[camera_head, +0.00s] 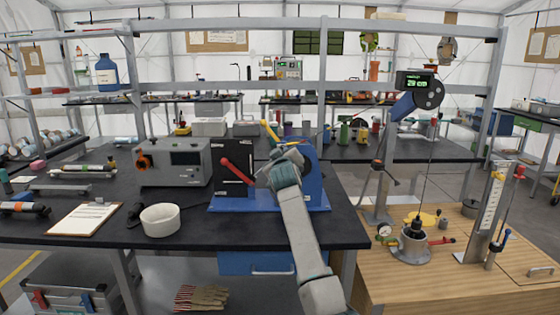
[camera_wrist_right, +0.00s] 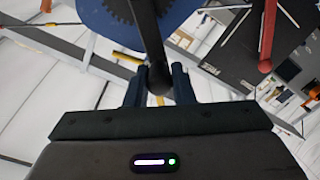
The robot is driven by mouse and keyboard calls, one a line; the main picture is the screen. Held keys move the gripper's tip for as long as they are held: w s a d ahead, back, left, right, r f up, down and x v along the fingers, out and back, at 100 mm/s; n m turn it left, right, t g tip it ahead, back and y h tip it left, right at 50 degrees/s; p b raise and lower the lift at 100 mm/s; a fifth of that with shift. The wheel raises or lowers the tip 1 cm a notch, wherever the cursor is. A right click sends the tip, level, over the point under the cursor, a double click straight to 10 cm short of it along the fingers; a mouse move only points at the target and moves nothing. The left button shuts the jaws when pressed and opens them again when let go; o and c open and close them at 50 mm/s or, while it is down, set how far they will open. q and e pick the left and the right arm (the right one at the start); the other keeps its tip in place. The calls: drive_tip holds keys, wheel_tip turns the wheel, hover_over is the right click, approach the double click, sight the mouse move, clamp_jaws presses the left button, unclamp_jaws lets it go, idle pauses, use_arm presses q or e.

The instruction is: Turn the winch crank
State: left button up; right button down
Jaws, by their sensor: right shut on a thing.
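The winch stands on a blue base (camera_head: 228,204) on the black bench, with a blue side plate (camera_head: 314,182) and a black front panel (camera_head: 232,158). A red lever (camera_head: 236,171) slants across the panel; it also shows in the right wrist view (camera_wrist_right: 268,40). My right gripper (camera_wrist_right: 156,82) is shut on the winch crank, a dark bar (camera_wrist_right: 148,35) running up between its fingers in front of a toothed gear on a blue part. In the head view my right arm hides the gripper and most of the crank. My left gripper is not in view.
A clipboard (camera_head: 85,218) lies farther left. On the right, a cable runs from a pulley with a green display (camera_head: 413,82) to a metal pot (camera_head: 411,246) on a wooden table.

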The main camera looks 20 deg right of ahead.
drive_tip(key=shift+d+f, duration=0.1)
drive_tip(key=shift+f, duration=0.2)
drive_tip(key=c, duration=1.4)
unclamp_jaws()
drive_tip(key=shift+o, duration=0.7)
drive_tip(key=shift+s+d+r, duration=0.1)
drive_tip(key=shift+d, duration=0.15)
drive_tip(key=shift+a+r, duration=0.1)
drive_tip(key=shift+a, duration=0.05)
